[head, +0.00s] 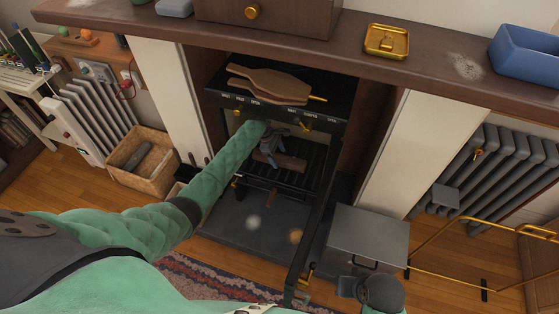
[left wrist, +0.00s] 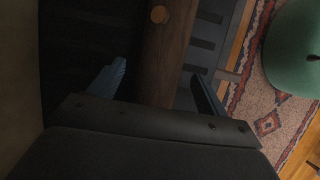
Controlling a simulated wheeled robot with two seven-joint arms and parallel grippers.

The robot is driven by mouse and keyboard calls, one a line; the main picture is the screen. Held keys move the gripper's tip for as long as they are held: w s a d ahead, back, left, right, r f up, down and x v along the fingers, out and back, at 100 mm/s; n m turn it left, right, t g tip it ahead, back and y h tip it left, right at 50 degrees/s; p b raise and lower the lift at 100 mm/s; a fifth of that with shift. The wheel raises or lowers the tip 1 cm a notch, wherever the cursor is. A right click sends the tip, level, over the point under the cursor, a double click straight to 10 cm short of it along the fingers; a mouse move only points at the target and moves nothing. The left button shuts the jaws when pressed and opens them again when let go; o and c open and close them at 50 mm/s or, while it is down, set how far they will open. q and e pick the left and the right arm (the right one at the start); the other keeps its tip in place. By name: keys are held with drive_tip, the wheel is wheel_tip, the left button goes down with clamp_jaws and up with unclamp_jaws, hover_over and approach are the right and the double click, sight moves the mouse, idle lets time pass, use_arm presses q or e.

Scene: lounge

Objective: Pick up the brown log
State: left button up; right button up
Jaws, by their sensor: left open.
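The brown log (head: 291,162) lies on the dark grate (head: 262,184) inside the open stove below the mantel shelf. My left gripper (head: 268,154) reaches into the stove at the log's left end, its fingers open. In the left wrist view the log (left wrist: 167,48) runs between the two spread blue-grey fingers of the gripper (left wrist: 158,88), with a visible gap to the right finger. Whether either finger touches it is hard to tell. My right gripper (head: 350,287) seems to show at the bottom right, its fingers unclear.
The open stove door (head: 318,215) stands to the right of the opening. A grey metal box (head: 368,235) sits on the floor right of it.

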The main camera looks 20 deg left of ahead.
use_arm(q)
drive_tip(key=shift+x, duration=1.1)
drive_tip(key=c, duration=1.3)
drive_tip(key=shift+c, duration=0.2)
